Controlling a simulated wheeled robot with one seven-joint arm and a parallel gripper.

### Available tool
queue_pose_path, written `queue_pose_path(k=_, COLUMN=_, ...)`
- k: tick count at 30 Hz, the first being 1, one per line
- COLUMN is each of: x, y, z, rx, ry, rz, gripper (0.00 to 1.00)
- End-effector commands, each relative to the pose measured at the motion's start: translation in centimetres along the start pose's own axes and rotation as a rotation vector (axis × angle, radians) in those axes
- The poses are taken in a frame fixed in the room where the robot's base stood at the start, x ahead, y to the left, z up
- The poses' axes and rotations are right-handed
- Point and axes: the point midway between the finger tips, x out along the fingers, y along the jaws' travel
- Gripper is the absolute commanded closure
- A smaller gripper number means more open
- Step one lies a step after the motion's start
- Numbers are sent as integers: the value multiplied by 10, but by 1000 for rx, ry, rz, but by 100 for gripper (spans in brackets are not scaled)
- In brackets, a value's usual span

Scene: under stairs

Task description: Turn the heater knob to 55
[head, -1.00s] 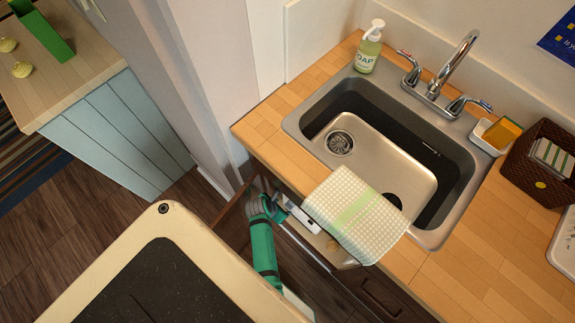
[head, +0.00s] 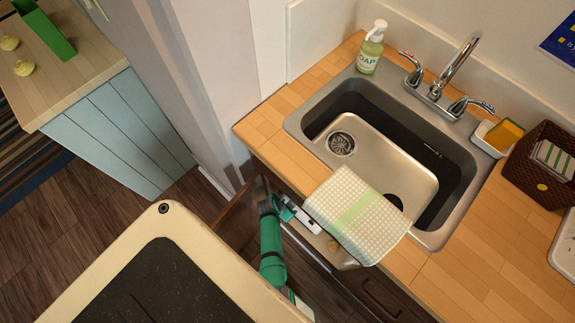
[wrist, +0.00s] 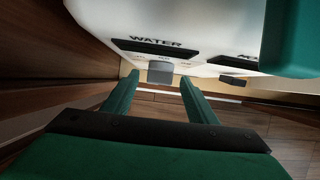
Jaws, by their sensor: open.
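The white heater (wrist: 112,22) hangs at the top of the wrist view, with a dark strip under the word WATER. A grey knob (wrist: 160,73) sits below that label, in line with the gap between my fingers. Whether they touch it is unclear. A second, darker knob (wrist: 232,80) is further right. My gripper (wrist: 159,79) is open, with a green finger on each side of the gap. In the head view my green arm reaches into the open cabinet under the sink, and a white part of the heater (head: 300,214) shows there. The counter and towel hide the rest.
The open cabinet door (head: 240,215) stands left of my arm. A checked towel (head: 358,215) hangs over the counter edge above the opening. Brown cabinet wood (wrist: 40,85) lies close on the left in the wrist view. Dark floor (head: 40,235) is free at the left.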

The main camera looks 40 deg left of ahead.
Motion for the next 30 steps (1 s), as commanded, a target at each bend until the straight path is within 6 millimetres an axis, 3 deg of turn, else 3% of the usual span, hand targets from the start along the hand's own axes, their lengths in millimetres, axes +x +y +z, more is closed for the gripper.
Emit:
queue_pose_path(k=6, x=0, y=1, z=0, rx=-2, ry=0, rz=1, gripper=47)
queue_pose_path(k=12, x=0, y=1, z=-1, rx=-2, ry=0, rz=1, gripper=89)
queue_pose_path(k=22, x=0, y=-2, z=-1, rx=13, ry=1, rz=34, gripper=88)
queue_pose_path(k=30, x=0, y=-5, z=-2, rx=66, ry=2, rz=160, gripper=88)
